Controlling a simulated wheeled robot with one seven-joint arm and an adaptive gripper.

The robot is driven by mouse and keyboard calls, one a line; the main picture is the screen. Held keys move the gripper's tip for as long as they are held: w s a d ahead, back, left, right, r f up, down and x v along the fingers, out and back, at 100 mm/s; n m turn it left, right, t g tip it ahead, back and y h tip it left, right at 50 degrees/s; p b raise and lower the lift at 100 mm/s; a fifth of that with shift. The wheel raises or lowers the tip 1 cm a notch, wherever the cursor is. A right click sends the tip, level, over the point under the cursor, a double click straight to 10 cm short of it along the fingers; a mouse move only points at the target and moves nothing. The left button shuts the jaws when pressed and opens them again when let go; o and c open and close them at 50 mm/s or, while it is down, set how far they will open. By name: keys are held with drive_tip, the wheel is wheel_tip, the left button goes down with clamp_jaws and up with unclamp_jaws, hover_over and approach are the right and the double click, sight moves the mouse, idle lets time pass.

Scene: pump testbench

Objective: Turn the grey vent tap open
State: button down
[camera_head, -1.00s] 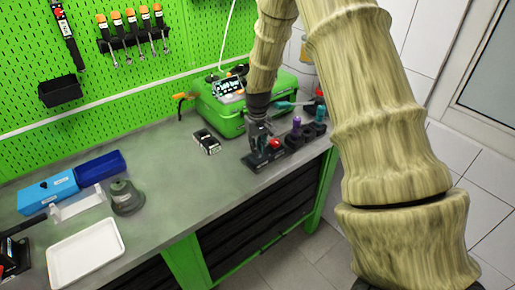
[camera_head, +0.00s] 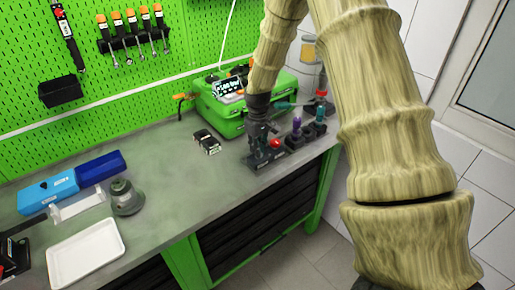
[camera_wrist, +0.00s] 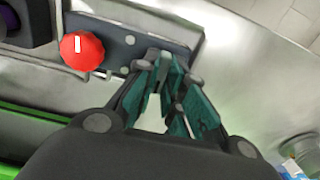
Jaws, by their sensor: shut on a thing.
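A dark base plate (camera_wrist: 190,28) lies on the bench with a round red knob (camera_wrist: 82,50) that has a white mark. The plate also shows in the head view (camera_head: 252,161) near the bench's right end, with the red knob (camera_head: 275,143) on it. My gripper (camera_wrist: 168,72) points down at this plate, beside the red knob. Its teal-padded fingers are closed in on a small grey part, which I take for the vent tap; the fingers mostly hide it, and its turn angle cannot be told. In the head view my gripper (camera_head: 261,143) hides the tap.
Purple (camera_head: 297,124) and teal-topped (camera_head: 320,113) fittings stand just right of the plate. A green case (camera_head: 222,117) is behind my gripper. A small black device (camera_head: 207,141) lies to the left.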

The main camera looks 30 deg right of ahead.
drive_tip(key=c, duration=1.5)
unclamp_jaws()
wheel_tip(320, 180, up, 12)
drive_tip(key=shift+d, duration=0.1)
drive_tip(key=s+a+f+m+g+b, duration=0.1)
drive_tip(key=s+a+f, duration=0.4)
drive_tip(key=s+f, duration=0.45)
drive_tip(key=s+a+f+b, duration=0.1)
drive_tip(key=s+a+f, duration=0.45)
drive_tip(key=f, duration=0.75)
drive_tip(key=s+a+f+m+g+b, duration=0.1)
drive_tip(key=s+a+f+b, duration=0.15)
drive_tip(key=s+f, duration=0.8)
drive_tip(key=s+a+f+t, duration=0.1)
drive_tip(key=s+a+f, duration=0.3)
drive_tip(key=s, duration=0.3)
drive_tip(key=s+a+f+t, duration=0.1)
drive_tip(key=s+a+f, duration=0.2)
drive_tip(key=s+f, duration=0.2)
drive_tip(key=shift+s+a+n+b, duration=0.3)
drive_tip(key=shift+s+a+b, duration=0.1)
drive_tip(key=shift+s, duration=0.65)
